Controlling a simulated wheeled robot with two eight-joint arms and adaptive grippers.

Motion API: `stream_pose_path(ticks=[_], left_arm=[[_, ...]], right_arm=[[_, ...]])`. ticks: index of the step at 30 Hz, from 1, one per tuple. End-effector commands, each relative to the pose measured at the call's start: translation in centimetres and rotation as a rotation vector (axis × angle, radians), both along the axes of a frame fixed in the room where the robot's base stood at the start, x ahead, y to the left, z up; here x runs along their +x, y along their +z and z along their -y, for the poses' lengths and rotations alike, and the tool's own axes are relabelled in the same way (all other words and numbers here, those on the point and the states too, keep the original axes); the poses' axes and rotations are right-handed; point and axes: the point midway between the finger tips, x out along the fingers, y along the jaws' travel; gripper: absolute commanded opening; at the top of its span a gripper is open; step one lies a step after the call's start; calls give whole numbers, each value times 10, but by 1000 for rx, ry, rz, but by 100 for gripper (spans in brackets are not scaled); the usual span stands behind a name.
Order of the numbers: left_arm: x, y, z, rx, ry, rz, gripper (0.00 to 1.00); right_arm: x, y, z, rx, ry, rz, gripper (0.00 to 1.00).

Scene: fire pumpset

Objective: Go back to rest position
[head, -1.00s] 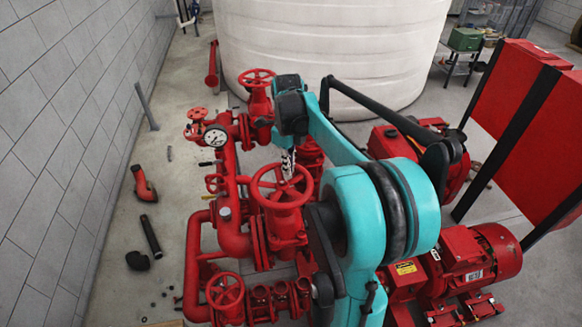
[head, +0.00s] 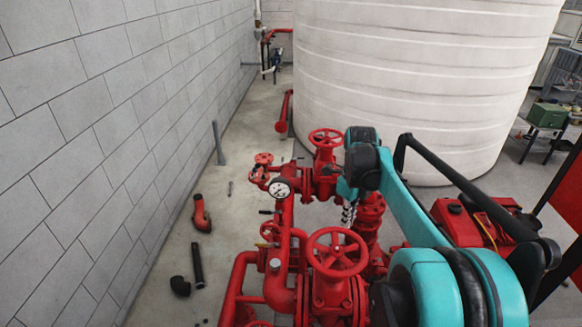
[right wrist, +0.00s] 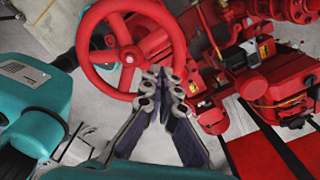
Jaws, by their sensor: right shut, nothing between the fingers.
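My right gripper (head: 349,213) hangs below the teal forearm in the head view, between the front red handwheel (head: 338,252) and the rear red handwheel (head: 326,138). In the right wrist view its fingers (right wrist: 164,82) are together at the tips with nothing between them. A red handwheel (right wrist: 131,52) lies behind the fingertips in that view; whether they touch it I cannot tell. My left gripper is in neither view.
Red pipework with a pressure gauge (head: 279,189) stands beside the arm. A red pump engine (head: 470,222) is at right. A white tank (head: 420,80) stands behind. Loose pipe pieces (head: 198,265) lie on the floor near the grey block wall (head: 110,110).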

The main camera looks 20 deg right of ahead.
Motion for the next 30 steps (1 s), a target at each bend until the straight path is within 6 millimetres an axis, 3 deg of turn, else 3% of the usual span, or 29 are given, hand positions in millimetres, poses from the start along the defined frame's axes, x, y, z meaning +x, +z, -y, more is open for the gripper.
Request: stream_pose_path(ticks=[5,8,11,15,21,30], left_arm=[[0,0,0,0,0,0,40],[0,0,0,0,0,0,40],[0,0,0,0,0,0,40],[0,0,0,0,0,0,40],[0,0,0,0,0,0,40],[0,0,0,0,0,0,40]], right_arm=[[-1,1,-4,-2,28,6,0],[-4,4,-21,-19,170,32,0],[-12,7,-51,-59,453,80,0],[-31,8,-103,-162,980,156,0],[-64,-5,-165,-379,1724,217,0],[-101,-37,-218,-736,2511,180,0]])
